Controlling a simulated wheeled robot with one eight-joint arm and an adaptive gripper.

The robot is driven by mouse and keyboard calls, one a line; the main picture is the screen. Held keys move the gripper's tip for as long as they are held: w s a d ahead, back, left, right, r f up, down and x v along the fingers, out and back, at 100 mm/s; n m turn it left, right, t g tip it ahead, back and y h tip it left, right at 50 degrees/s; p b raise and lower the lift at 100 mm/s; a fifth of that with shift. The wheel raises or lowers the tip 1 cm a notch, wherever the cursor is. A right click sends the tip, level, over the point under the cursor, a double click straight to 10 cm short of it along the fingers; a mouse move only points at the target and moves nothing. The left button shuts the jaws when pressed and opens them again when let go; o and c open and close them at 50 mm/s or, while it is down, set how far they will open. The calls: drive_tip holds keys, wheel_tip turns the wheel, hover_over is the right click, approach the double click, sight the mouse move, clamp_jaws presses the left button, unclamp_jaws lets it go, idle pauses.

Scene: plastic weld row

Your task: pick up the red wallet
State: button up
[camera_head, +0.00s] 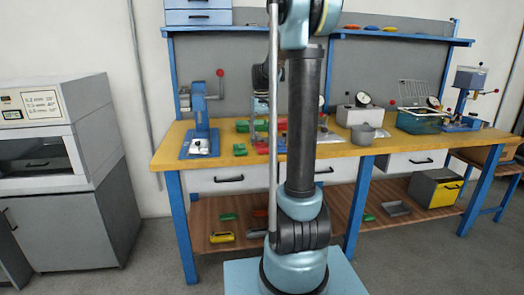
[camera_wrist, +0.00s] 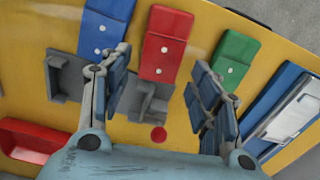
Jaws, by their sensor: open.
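The red wallet (camera_wrist: 166,40) is a flat red rectangle with two pale dots, lying on the yellow bench top in the wrist view. Its lower end reaches between my fingertips, beside a grey fixture. My gripper (camera_wrist: 161,70) is open, one finger to each side of that lower end; nothing is held. Whether the fingers are level with the wallet or above it, I cannot tell. In the head view a red piece (camera_head: 262,147), probably the wallet, shows at the bench's front edge, partly hidden by my arm.
A blue piece (camera_wrist: 103,27) lies left of the wallet and a green piece (camera_wrist: 233,58) right. Grey fixtures (camera_wrist: 66,78) stand nearby. A red tray (camera_wrist: 30,140) is at lower left. A blue-based press (camera_head: 199,135) stands on the bench (camera_head: 225,158).

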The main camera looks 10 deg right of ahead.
sight(261, 144)
drive_tip(key=shift+a+f, duration=0.15)
drive_tip(key=shift+f, duration=2.5)
drive_tip(key=c, duration=0.8)
